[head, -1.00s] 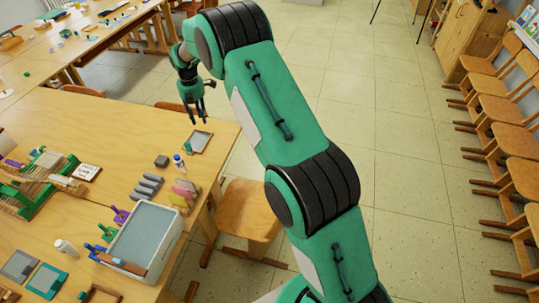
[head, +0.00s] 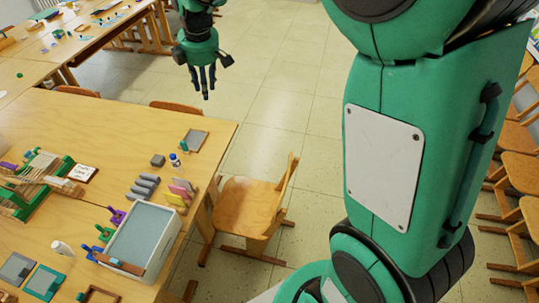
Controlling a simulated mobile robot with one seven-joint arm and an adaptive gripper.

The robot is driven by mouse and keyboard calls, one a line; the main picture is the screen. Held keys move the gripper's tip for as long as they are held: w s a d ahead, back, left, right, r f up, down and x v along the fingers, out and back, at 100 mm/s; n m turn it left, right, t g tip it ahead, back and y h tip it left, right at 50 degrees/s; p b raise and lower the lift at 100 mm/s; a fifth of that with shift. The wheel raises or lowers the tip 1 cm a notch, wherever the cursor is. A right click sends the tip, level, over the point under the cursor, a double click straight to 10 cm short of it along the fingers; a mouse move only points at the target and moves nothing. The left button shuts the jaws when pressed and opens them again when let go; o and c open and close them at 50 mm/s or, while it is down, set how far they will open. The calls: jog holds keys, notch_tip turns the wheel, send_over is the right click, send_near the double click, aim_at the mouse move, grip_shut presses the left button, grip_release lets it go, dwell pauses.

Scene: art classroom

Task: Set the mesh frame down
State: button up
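A small frame with a grey panel, which looks like the mesh frame (head: 194,141), lies flat on the wooden table (head: 115,118) near its far right corner. My gripper (head: 204,92) is in the air beyond the table's right edge, above the floor and apart from the frame. Its fingers point down with gaps between them, and nothing shows in them. The mesh itself is too small to make out.
A white tub (head: 172,252) stands near the table's right edge, with grey bars (head: 146,183) and coloured blocks (head: 180,191) behind it. A dark grey block (head: 158,160) and small bottle (head: 175,160) are near the frame. A chair (head: 250,207) stands beside the table.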

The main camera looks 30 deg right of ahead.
jog(key=s+r+m+t, duration=0.1)
jog(key=s+r+m, duration=0.2)
jog(key=s, duration=0.6)
jog(key=s+r+m, duration=0.3)
jog(key=s+m, duration=0.1)
jog(key=s, duration=0.5)
jog(key=s+f+m+t, duration=0.1)
jog(key=s+m, duration=0.2)
jog(key=s, duration=0.6)
jog(key=s+d+f+m+t, duration=0.1)
jog(key=s+m, duration=0.3)
jog(key=s, duration=0.5)
jog(key=shift+d+f, duration=0.25)
jog(key=shift+f, duration=0.1)
